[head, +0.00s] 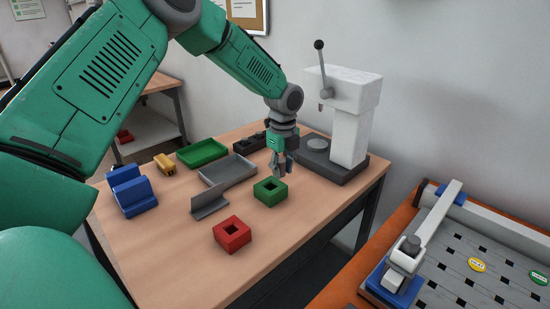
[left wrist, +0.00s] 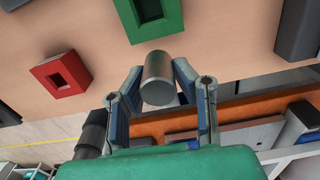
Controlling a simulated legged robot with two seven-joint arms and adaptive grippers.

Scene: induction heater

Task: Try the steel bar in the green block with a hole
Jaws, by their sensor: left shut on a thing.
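The green block (head: 270,191) with a square hole stands on the wooden table in the head view. In the left wrist view the green block (left wrist: 158,18) is at the top edge, partly cut off, and its hole shows just beyond the bar. My left gripper (head: 281,166) is above and beside the green block. In the left wrist view the left gripper (left wrist: 158,88) is shut on the steel bar (left wrist: 158,78), a short grey cylinder with its round end towards the camera. In the head view the bar is hard to make out. My right gripper is not in view.
A red block (head: 232,234) with a square hole stands at the front. A grey angle piece (head: 210,206), grey tray (head: 228,170), green tray (head: 202,152) and blue V-block (head: 132,191) lie left. A white press (head: 345,115) stands back right.

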